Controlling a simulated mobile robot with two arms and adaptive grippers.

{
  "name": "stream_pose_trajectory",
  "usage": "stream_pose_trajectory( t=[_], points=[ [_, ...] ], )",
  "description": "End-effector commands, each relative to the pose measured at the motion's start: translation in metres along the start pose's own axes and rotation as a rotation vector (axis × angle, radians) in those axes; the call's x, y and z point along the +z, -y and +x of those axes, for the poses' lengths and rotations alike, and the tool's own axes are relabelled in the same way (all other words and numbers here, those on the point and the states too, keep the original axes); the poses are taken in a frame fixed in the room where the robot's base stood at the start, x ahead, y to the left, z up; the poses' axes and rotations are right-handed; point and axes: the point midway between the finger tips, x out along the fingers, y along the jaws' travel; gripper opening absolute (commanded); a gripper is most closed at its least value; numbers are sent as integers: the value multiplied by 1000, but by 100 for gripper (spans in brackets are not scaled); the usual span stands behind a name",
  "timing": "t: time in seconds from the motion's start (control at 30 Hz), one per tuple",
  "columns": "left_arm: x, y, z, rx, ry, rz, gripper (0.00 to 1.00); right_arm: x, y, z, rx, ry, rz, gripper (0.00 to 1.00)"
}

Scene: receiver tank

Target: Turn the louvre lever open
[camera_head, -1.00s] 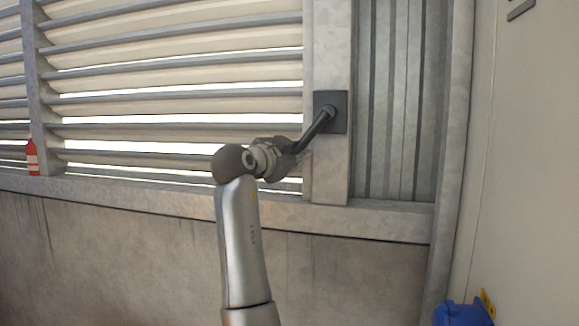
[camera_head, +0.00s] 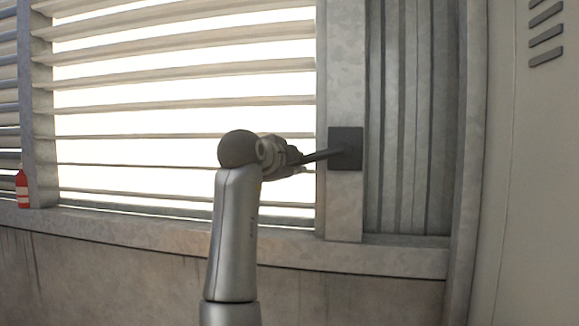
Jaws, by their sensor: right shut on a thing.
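The louvre lever (camera_head: 322,155) is a dark bar on a dark square plate (camera_head: 346,137) fixed to the grey post. It points left from the plate and dips slightly, close to level. My right gripper (camera_head: 298,161) is shut on the lever's outer end, and its fingers hide that end. The louvre slats (camera_head: 185,107) at left stand edge-on, with wide bright gaps between them. My left gripper is not in view.
A concrete ledge (camera_head: 160,229) runs below the louvre. A red bottle-like object (camera_head: 22,190) stands on it at far left. A ribbed metal panel (camera_head: 410,120) and a pale slotted wall (camera_head: 530,180) are at right.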

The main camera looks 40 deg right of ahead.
Motion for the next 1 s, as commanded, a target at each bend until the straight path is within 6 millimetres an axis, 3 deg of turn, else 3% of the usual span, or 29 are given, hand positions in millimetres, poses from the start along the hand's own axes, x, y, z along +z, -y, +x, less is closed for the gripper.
stream_pose_trajectory(
  t=[0.47,0.5,0.67,1.0],
  points=[
    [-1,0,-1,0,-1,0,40,-1,3,-1,-3,8,24,0],
    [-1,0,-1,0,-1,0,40,-1,4,-1,-3,8,24,20],
    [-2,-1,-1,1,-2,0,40,-1,3,-1,-2,6,22,40],
    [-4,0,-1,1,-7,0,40,-1,2,-2,0,5,17,41]
  ],
)
